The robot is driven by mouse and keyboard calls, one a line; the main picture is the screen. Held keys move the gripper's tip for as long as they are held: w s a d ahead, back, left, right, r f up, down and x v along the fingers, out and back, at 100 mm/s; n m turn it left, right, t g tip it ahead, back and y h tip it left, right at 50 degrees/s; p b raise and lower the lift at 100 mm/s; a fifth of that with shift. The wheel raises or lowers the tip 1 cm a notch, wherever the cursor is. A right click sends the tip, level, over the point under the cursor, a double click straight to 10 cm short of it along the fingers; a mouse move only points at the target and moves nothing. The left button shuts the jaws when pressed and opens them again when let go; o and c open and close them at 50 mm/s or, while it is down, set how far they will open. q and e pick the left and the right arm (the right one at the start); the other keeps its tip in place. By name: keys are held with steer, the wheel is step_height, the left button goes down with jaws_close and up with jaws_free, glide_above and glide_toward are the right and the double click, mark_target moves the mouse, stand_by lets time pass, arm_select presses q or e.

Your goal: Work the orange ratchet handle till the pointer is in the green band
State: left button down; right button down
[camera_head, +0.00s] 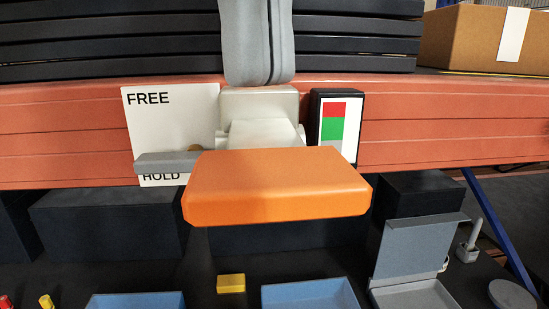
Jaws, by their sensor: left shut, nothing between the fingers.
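The orange ratchet handle (276,186) sticks out toward me in the middle, broad and nearly level, below the pale ratchet body (258,103). To its right is a gauge (333,128) with red at the top, green under it and a grey part below. The handle covers the gauge's lower edge, and I cannot make out the pointer. At left, a white plate (170,110) reads FREE above and HOLD below. A grey lever (168,162) lies across it at HOLD. My right gripper is out of view.
Black slats (110,42) lie above the red rail (60,135). A cardboard box (480,38) is at the top right. Below are blue trays (312,294), a yellow block (231,284) and an open grey box (418,250). The space in front of the handle looks clear.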

mark_target(255, 154)
arm_select(q)
steer(key=shift+s+f, duration=0.1)
steer(key=shift+f, duration=1.65)
step_height(255, 154, down, 4)
steer(key=b, duration=0.4)
steer(key=shift+f, duration=0.2)
steer(key=shift+d+r, duration=0.1)
steer(key=shift+r, duration=0.1)
steer(key=shift+w+a+r+p, duration=0.2)
steer(key=shift+w+r+p, duration=0.05)
steer(key=shift+p, duration=0.3)
steer(key=shift+w+a+r+p, duration=0.4)
steer(key=shift+w+a+p, duration=0.2)
steer(key=shift+w, duration=0.05)
steer(key=shift+w+a+f, duration=0.15)
steer(key=shift+w, duration=0.1)
